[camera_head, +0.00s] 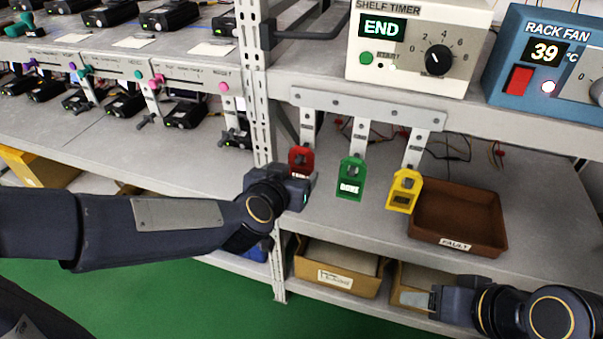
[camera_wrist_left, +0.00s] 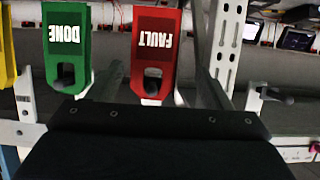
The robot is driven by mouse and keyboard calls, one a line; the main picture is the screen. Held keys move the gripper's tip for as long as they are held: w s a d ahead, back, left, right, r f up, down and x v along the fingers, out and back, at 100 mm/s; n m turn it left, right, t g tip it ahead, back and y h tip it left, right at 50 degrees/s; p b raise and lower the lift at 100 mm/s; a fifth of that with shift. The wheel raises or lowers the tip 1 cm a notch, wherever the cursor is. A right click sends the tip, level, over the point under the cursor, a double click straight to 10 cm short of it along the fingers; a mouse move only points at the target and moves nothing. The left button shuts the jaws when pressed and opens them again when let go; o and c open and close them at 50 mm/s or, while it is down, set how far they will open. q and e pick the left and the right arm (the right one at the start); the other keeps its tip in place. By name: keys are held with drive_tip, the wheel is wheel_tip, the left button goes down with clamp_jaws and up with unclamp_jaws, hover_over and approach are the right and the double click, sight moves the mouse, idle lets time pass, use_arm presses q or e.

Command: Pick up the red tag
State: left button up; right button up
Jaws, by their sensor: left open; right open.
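The red tag (camera_head: 301,158) hangs from a hook on the shelf rail, left of a green tag (camera_head: 350,180) and a yellow tag (camera_head: 404,190). In the left wrist view the red tag (camera_wrist_left: 156,30) reads FAULT upside down and has a slot near its edge. My left gripper (camera_head: 305,187) is open at the red tag and hides its lower part in the head view. In the left wrist view its two fingers (camera_wrist_left: 160,75) stand either side of the red tag, with gaps visible. My right gripper (camera_head: 428,300) is open and empty at the lower right, away from the tags.
A brown FAULT tray (camera_head: 459,218) sits on the shelf right of the yellow tag. The green tag (camera_wrist_left: 66,45) hangs close beside the left finger in the wrist view. A perforated rack post (camera_head: 257,90) stands just left of the red tag. Cardboard bins (camera_head: 338,268) are below.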

sight(300, 168)
use_arm(q)
drive_tip(key=x, duration=0.2)
drive_tip(key=b+x, duration=0.1)
drive_tip(key=x, duration=0.2)
drive_tip(key=shift+d+f, duration=0.1)
drive_tip(key=shift+d, duration=0.3)
drive_tip(key=shift+c, duration=0.4)
drive_tip(key=c, duration=1)
